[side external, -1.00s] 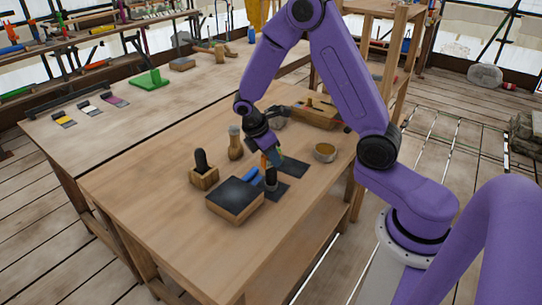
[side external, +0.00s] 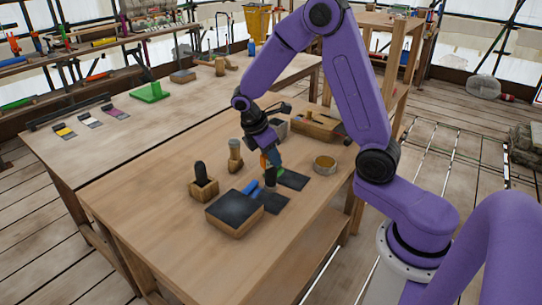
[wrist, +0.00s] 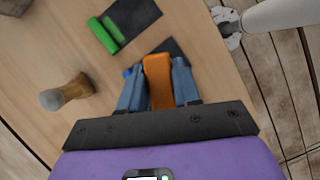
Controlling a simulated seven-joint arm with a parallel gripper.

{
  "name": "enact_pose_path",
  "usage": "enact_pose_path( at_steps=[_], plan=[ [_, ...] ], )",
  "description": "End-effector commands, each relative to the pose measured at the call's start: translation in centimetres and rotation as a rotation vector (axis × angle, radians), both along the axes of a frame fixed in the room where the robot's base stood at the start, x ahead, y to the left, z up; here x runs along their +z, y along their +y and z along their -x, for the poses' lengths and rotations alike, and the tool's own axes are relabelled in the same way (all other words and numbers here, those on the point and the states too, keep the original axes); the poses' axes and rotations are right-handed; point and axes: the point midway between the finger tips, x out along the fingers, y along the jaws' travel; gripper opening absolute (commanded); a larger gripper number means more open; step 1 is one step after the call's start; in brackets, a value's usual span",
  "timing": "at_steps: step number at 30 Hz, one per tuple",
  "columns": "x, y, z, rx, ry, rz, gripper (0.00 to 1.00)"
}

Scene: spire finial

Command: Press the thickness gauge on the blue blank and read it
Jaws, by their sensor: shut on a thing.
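My gripper (wrist: 158,85) is shut on an orange piece, which I take to be the thickness gauge (wrist: 158,80); it stands between the two blue-grey fingers. In the side view my gripper (side external: 270,161) points down over the dark mats, with a dark cylindrical end below it. In the wrist view only a small blue bit shows left of the fingers. I cannot tell whether the gauge touches the blank, and no reading is visible.
A dark-topped block (side external: 235,212), a wooden holder with a black handle (side external: 202,182), a wooden peg (side external: 235,156) and a round tin (side external: 325,164) stand around. The bench's front left is clear.

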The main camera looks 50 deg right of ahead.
Motion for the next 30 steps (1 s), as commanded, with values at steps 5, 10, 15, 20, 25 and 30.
enact_pose_path(
  at_steps=[5, 10, 15, 20, 25, 30],
  plan=[
    [0.0, 0.0, 0.0, 0.000, 0.000, 0.000, 0.00],
    [0.0, 0.0, 0.0, 0.000, 0.000, 0.000, 0.00],
    [0.0, 0.0, 0.0, 0.000, 0.000, 0.000, 0.00],
    [-0.1, 0.0, 0.0, 0.000, 0.000, 0.000, 0.00],
    [-0.6, 0.0, 0.0, 0.000, 0.002, 0.001, 0.00],
    [-1.7, 0.0, 0.0, 0.000, 0.003, 0.001, 0.00]
  ],
)
